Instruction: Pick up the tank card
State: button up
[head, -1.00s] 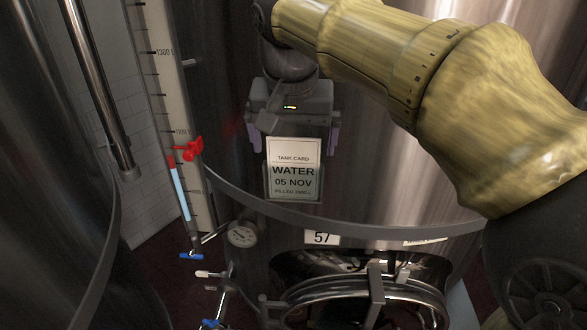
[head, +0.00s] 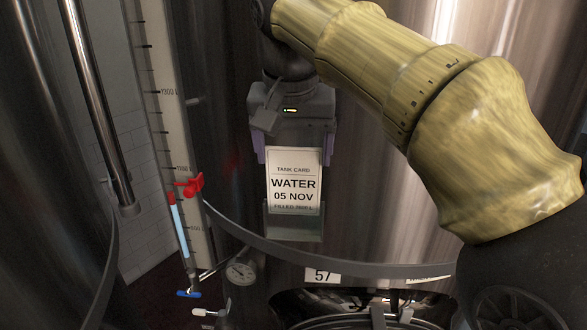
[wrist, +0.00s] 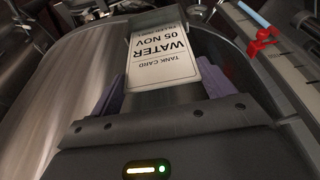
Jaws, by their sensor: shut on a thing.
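The tank card (head: 294,183) is a white card reading "WATER 05 NOV". It stands upright in front of the steel tank, and its lower end is still inside the clear card holder (head: 293,228), whose empty lower part shows below it. My gripper (head: 295,154) is above, with its purple fingers at the two sides of the card's upper end, shut on it. In the wrist view the card (wrist: 163,52) appears upside down between the purple fingers. The exact contact at the fingertips is partly hidden.
A round hatch is lower down.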

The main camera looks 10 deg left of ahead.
jog(key=shift+r+p, duration=0.4)
jog(key=shift+r, duration=2)
jog(key=shift+f, duration=0.1)
